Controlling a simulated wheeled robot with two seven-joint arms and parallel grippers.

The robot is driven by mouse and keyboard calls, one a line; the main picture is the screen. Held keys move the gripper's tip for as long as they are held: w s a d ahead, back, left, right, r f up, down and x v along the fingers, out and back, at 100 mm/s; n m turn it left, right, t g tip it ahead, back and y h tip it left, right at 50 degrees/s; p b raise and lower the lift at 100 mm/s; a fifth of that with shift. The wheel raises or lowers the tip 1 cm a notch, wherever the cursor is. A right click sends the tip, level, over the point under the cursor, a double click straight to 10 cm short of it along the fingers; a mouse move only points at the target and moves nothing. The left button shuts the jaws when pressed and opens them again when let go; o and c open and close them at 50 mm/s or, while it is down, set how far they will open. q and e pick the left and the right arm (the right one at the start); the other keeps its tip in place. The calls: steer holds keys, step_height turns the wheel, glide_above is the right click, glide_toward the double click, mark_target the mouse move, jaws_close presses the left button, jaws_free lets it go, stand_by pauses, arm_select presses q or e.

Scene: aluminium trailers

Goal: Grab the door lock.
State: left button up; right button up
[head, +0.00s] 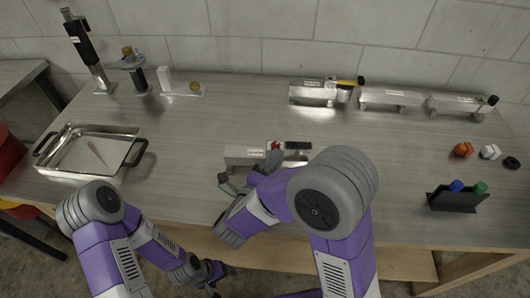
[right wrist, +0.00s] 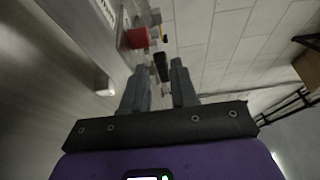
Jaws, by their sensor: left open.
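A small silver trailer block (head: 245,153) stands mid-table, with a red part (head: 275,145) and a dark part (head: 298,145) at its right end. I cannot tell for sure which of these is the door lock. My right gripper (head: 272,158) is close to that end, partly hidden by my arm. In the right wrist view its fingers (right wrist: 160,82) are apart, with a dark handle-like piece (right wrist: 160,67) between and just beyond the tips and a red knob (right wrist: 138,38) further on. My left gripper (head: 213,273) is low, in front of the table edge, and empty.
Several more silver trailers (head: 390,97) stand along the back right. A metal tray (head: 75,166) with black handles is at the left. A black holder (head: 455,200) with blue and green knobs is at the right. The table between tray and trailer is clear.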

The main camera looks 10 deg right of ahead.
mark_target(284, 148)
steer(key=x, duration=0.5)
steer(key=shift+d+b, duration=0.2)
steer(key=shift+b, duration=0.15)
steer(key=shift+c, duration=0.2)
jaws_close()
steer(key=shift+w, duration=0.1)
stand_by(0.7)
